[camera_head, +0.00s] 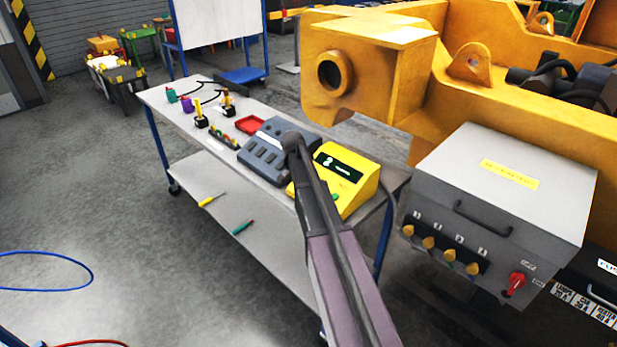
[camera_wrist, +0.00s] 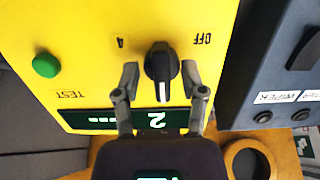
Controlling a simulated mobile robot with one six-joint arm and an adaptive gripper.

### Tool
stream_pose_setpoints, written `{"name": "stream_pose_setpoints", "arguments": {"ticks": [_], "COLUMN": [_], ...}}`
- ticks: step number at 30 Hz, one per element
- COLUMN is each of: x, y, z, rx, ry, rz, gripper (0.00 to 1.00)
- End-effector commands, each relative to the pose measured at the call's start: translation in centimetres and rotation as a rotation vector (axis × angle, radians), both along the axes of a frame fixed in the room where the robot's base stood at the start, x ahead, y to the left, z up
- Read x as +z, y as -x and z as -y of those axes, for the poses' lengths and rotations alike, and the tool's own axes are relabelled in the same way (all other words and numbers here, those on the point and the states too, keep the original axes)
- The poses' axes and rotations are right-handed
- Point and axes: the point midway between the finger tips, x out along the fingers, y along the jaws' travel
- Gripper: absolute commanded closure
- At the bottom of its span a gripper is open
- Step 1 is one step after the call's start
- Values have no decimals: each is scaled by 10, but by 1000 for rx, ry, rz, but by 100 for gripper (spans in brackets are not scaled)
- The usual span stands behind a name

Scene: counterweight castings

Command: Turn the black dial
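The black dial (camera_wrist: 161,62) sits on the face of a yellow box (camera_wrist: 85,25), between the upside-down marks "4" and "OFF" in the wrist view. Its white pointer line points down the picture, towards the dark display (camera_wrist: 85,120), which shows an upside-down green 2 and dashes. My gripper (camera_wrist: 161,78) is open, one finger on each side of the dial, with a visible gap on both sides in this view. In the head view the yellow box (camera_head: 362,180) stands on the bench; my arm hides the dial and gripper there.
A green button (camera_wrist: 46,66) marked TEST is left of the dial. A large yellow casting (camera_head: 400,70) and a grey cabinet (camera_head: 510,180) stand close at right.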

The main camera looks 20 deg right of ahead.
Motion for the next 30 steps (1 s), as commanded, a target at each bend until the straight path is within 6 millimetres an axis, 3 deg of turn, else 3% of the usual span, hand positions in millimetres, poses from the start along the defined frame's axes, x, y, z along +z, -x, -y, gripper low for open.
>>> {"name": "stream_pose_setpoints", "arguments": {"ticks": [14, 30], "x": [0, 0], "y": [-2, -3], "z": [0, 0], "rx": [54, 352], "ry": [12, 68], "rz": [-26, -180], "gripper": [46, 46]}}
